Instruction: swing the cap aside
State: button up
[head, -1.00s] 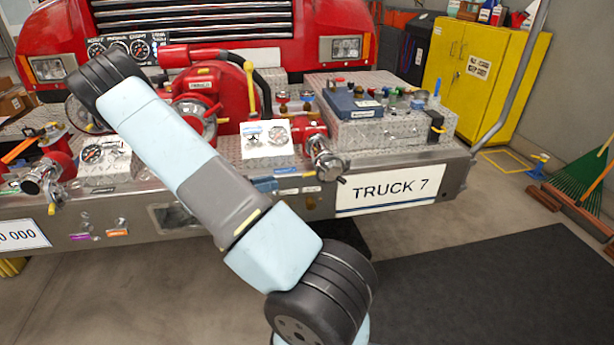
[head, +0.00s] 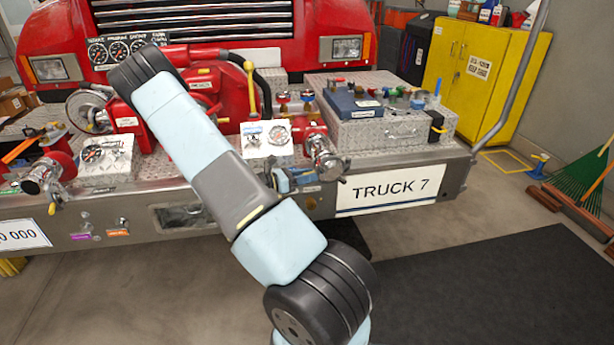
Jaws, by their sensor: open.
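A silver cap (head: 326,165) closes the front of the red outlet (head: 313,143) at the right of the bumper, just left of the TRUCK 7 plate. Which one the task means cannot be told. My arm rises from the bottom centre to a black joint at the upper left. A small light-blue and dark shape shows beside the arm, just left of the right-hand cap, too unclear to name.
The red pump with a yellow-handled lever (head: 250,85) stands behind my arm. A gauge panel (head: 267,138) is close left of the right-hand outlet. A tread-plate box (head: 395,131) with a blue case (head: 353,103) stands right of it.

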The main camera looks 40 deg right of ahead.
grip_shut()
dwell(0.4)
dwell(0.4)
